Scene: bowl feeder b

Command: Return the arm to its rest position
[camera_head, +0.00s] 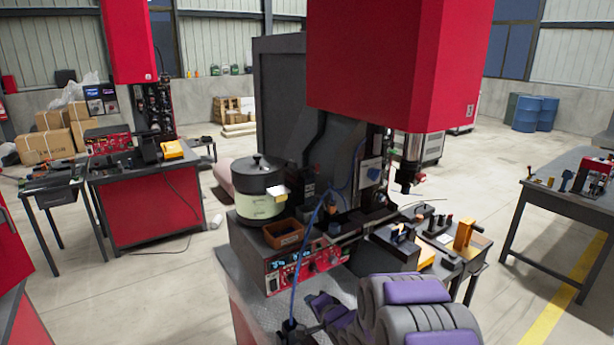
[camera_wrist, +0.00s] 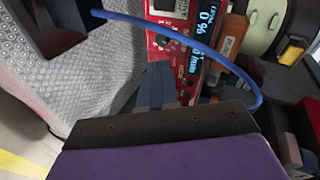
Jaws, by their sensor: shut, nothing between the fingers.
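My gripper (camera_wrist: 157,72) shows in the wrist view with its grey-blue fingers together and nothing between them. It is in front of the red control panel (camera_wrist: 178,45) of the feeder machine, beside a textured light-grey surface (camera_wrist: 75,80). Whether the fingers touch either is hard to tell. In the head view, my purple-and-grey arm is folded low at the bottom centre, at the near front edge of the machine. The gripper end there is small and partly hidden by the arm links.
The bowl feeder (camera_head: 262,200) and an orange-brown bin (camera_head: 285,234) stand on the machine. A red press head (camera_head: 390,60) hangs above. A blue cable (camera_wrist: 190,40) arcs close past my fingers. A workbench (camera_head: 570,198) stands right, with open floor before it.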

